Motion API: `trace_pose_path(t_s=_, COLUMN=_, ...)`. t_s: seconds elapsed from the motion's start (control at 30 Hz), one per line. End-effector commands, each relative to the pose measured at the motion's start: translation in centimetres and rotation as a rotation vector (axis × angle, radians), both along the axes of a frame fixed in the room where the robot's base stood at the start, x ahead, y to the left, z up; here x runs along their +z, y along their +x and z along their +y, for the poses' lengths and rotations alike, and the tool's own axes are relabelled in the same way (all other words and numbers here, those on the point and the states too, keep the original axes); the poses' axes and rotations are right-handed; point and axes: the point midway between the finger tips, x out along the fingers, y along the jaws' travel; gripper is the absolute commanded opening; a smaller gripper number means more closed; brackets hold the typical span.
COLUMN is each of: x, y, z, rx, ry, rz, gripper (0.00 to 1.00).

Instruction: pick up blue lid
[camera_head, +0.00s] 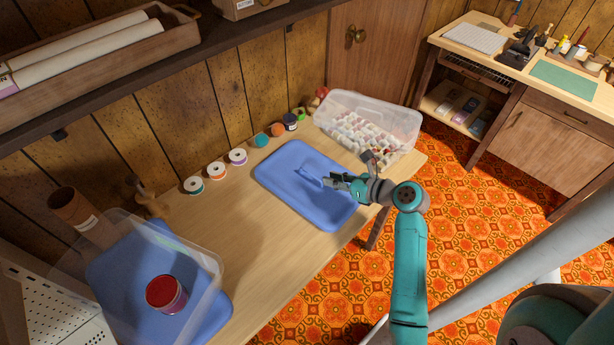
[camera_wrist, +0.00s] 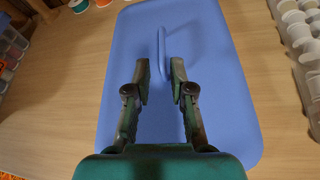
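The blue lid (camera_head: 283,179) lies flat on the wooden table, with a raised bar handle (camera_head: 308,176) across its middle. In the wrist view the lid (camera_wrist: 213,62) fills the centre, and its handle (camera_wrist: 161,52) stands just ahead of and between my fingers. My gripper (camera_head: 330,181) is over the lid beside the handle. In the wrist view my gripper (camera_wrist: 161,84) is open, with one finger on each side of the handle's near end. Whether a finger touches the handle cannot be told. My gripper hides part of the lid.
A clear box of spools (camera_head: 372,114) stands right behind the lid. Several thread spools (camera_head: 238,157) line the wall side. Bare table (camera_head: 245,235) lies between.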

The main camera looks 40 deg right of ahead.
Motion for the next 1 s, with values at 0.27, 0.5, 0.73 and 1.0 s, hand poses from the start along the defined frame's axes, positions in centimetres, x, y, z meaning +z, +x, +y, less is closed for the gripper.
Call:
trace_pose_path(t_s=0.27, x=-1.2, y=3.0, z=0.6, rx=0.003, ry=-0.001, rz=0.0, gripper=0.22)
trace_pose_path(t_s=0.5, x=-2.0, y=5.0, z=0.8, rx=0.004, ry=-0.002, rz=0.0, gripper=0.22)
trace_pose_path(t_s=0.73, x=-3.1, y=7.5, z=1.1, rx=0.003, ry=-0.002, rz=-0.001, gripper=0.22)
trace_pose_path(t_s=1.0, x=-3.4, y=7.9, z=1.2, rx=0.001, ry=-0.002, rz=0.0, gripper=0.22)
